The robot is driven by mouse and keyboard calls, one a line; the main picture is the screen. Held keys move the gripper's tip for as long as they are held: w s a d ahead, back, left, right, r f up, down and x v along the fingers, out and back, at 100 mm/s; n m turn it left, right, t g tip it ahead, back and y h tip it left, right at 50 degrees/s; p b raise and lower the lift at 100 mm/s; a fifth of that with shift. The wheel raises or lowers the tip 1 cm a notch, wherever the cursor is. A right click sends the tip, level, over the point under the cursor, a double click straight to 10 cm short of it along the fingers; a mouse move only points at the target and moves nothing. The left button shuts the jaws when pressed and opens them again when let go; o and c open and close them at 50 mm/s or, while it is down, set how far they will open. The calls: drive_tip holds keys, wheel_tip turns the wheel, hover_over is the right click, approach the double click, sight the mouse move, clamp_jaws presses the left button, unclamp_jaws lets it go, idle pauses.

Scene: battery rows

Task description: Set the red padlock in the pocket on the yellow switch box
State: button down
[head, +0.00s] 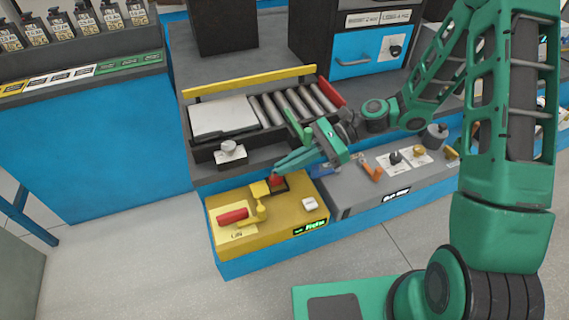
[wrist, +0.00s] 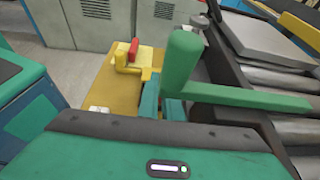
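The yellow switch box (head: 252,238) stands on the low blue base at the lower middle of the head view. It also shows in the wrist view (wrist: 122,92). The red padlock (head: 277,181) is at the dark pocket (head: 285,187) on the box's far right part; I cannot tell how deep it sits. My gripper (head: 278,165) is just above the padlock, its fingers pointing down-left. In the wrist view the finger pair (wrist: 161,100) is close together with a narrow gap.
A yellow lever (head: 258,206) and red cylinder (head: 233,216) are on the box, left of the padlock. A white button (head: 310,203) is to the right. Behind is a roller conveyor (head: 290,105) with a yellow rail. A grey bench (head: 350,195) with small parts adjoins on the right.

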drive_tip(key=shift+f, duration=0.3)
drive_tip(key=shift+f, duration=0.1)
drive_tip(key=c, duration=1.9)
unclamp_jaws()
drive_tip(key=shift+c, duration=0.2)
drive_tip(key=v, duration=1.2)
drive_tip(key=s+d+r+n+t+h, duration=0.1)
drive_tip(key=s+d+r+n+h, duration=0.1)
drive_tip(key=s+d, duration=0.5)
drive_tip(key=s+d+r+n+t+h, duration=0.1)
drive_tip(key=s+d+r+n+h, duration=0.2)
drive_tip(key=s+d+h, duration=0.3)
drive_tip(key=s+d+r+n+t+h, duration=0.1)
drive_tip(key=s+d+r+n+h, duration=0.2)
drive_tip(key=s+d, duration=0.7)
drive_tip(key=shift+s+d+n+h, duration=0.2)
drive_tip(key=shift+d+n+h, duration=0.1)
drive_tip(key=shift+d+h, duration=0.6)
drive_tip(key=shift+a, duration=0.1)
